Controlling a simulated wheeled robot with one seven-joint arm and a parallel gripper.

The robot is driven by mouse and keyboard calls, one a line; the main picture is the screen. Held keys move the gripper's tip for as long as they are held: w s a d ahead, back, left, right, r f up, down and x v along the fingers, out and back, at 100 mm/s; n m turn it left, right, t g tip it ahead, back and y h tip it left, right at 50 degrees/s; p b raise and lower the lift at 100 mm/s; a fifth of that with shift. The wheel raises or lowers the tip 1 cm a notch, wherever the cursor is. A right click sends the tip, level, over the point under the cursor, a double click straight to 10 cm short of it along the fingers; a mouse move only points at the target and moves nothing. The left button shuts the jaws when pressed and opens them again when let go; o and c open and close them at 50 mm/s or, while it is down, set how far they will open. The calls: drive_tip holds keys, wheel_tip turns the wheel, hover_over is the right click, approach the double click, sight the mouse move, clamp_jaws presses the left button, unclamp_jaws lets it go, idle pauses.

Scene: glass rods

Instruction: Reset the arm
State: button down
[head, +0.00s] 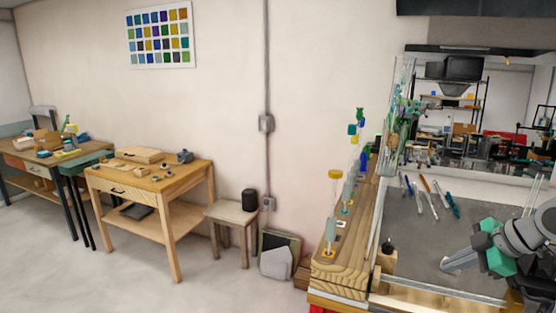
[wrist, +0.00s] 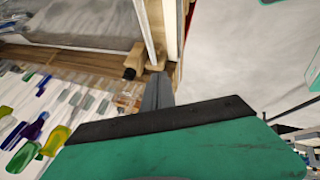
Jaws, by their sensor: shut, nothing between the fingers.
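My gripper (head: 446,266) is at the lower right of the head view, above the grey work surface (head: 415,245) of the bench. Its fingers are together with nothing between them, pointing left. My arm enters from the right edge. In the wrist view the gripper's green body fills the bottom, and the dark fingers (wrist: 157,92) show at the centre. Several glass rods (head: 426,185) lie on the grey surface beyond the gripper, apart from it.
A wooden ledge (head: 352,240) with colored glass pieces runs along the bench's left side. A small dark knob on a wooden block (head: 386,256) stands left of the gripper. A wooden table (head: 150,180), a stool (head: 230,212) and open floor lie farther left.

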drive_tip(key=d+f+m+h, duration=0.1)
drive_tip(key=d+f+m, duration=0.4)
drive_tip(key=f+m, duration=0.7)
drive_tip(key=s+a+f+m+g+h, duration=0.2)
drive_tip(key=s+a+f+m+g, duration=0.15)
drive_tip(key=s+f+m, duration=0.4)
drive_tip(key=s+a+m+g+h+b, duration=0.1)
drive_tip(key=s+a, duration=0.3)
drive_tip(key=a, duration=0.3)
drive_tip(key=s+a+h+b, duration=0.1)
drive_tip(key=s+a, duration=0.3)
drive_tip(key=a, duration=0.3)
drive_tip(key=w+a+r+n+t, duration=0.1)
drive_tip(key=a+r+n, duration=0.1)
drive_tip(key=a, duration=0.5)
drive_tip(key=w+a+r+n+t, duration=0.1)
drive_tip(key=a+r+n+t, duration=0.1)
drive_tip(key=a+r, duration=0.3)
drive_tip(key=shift+w+a+n+y+b, duration=0.35)
drive_tip(key=shift+a+n, duration=0.3)
drive_tip(key=shift+a, duration=0.3)
